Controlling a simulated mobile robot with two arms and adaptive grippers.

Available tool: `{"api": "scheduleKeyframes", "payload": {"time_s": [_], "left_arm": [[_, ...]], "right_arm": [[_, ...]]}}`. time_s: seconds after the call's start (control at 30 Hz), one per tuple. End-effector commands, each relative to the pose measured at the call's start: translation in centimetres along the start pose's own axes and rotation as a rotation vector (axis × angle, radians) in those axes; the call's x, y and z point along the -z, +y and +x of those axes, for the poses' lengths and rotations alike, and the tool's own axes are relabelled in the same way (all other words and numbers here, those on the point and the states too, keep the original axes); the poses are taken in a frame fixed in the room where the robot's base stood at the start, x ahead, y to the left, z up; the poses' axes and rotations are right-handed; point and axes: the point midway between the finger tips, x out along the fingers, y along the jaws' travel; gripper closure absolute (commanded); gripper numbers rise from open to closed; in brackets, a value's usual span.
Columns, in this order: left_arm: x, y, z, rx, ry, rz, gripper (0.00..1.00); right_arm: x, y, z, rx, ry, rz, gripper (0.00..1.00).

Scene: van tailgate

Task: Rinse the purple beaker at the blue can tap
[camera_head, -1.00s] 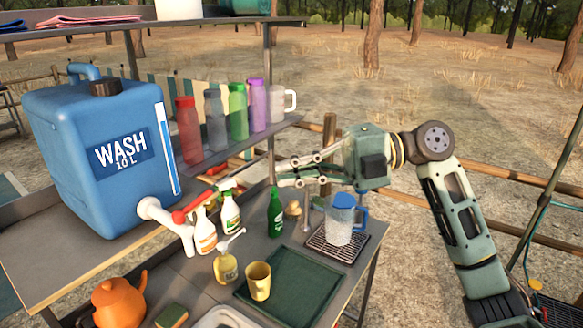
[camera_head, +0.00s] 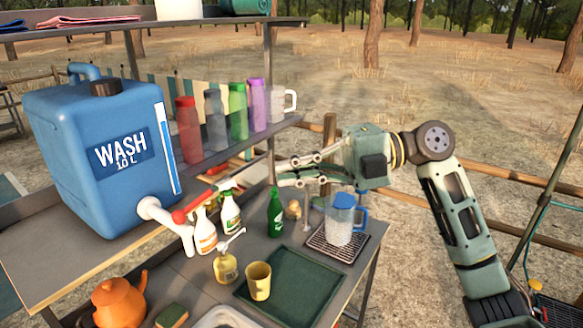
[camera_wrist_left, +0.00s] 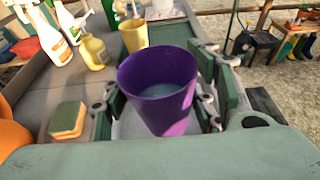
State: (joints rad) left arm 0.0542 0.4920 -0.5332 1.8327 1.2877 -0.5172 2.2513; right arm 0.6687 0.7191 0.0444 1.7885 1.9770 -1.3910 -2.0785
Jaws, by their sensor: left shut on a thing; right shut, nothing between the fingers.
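The purple beaker (camera_wrist_left: 160,85) is upright in the left wrist view, its open mouth toward the camera. My left gripper (camera_wrist_left: 158,108) is shut on it, with fingers on both sides. A greyish-blue area shows inside; I cannot tell whether it is water. The head view shows neither the beaker nor my left gripper. The blue can (camera_head: 85,160), marked WASH 10 L, stands on the raised board at left. Its white tap (camera_head: 170,218) with a red handle (camera_head: 198,202) points down over the counter's left side. My right gripper (camera_head: 278,172) is shut and empty above the green bottle.
Spray bottles (camera_head: 230,212), a green bottle (camera_head: 276,212), a yellow pump bottle (camera_head: 225,266) and a yellow cup (camera_head: 258,281) crowd the counter. A filter jug (camera_head: 340,225) stands on a rack. An orange kettle (camera_head: 118,302), a sponge (camera_head: 172,316) and a white basin rim (camera_head: 225,316) are in front.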

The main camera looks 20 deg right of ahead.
Motion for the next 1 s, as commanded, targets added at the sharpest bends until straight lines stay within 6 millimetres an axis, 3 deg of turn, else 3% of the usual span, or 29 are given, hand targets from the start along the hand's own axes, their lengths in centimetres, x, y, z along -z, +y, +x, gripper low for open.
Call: {"api": "scheduleKeyframes", "payload": {"time_s": [0.6,1.0], "left_arm": [[-2.7,-2.7,-4.4,0.000,0.000,-0.001,0.71],[-2.7,-3.1,-4.9,0.000,-0.001,0.001,0.71]], "right_arm": [[0.7,5.2,-0.7,0.000,0.000,0.000,1.00],[0.8,5.5,-0.8,0.000,0.000,0.000,1.00]]}}
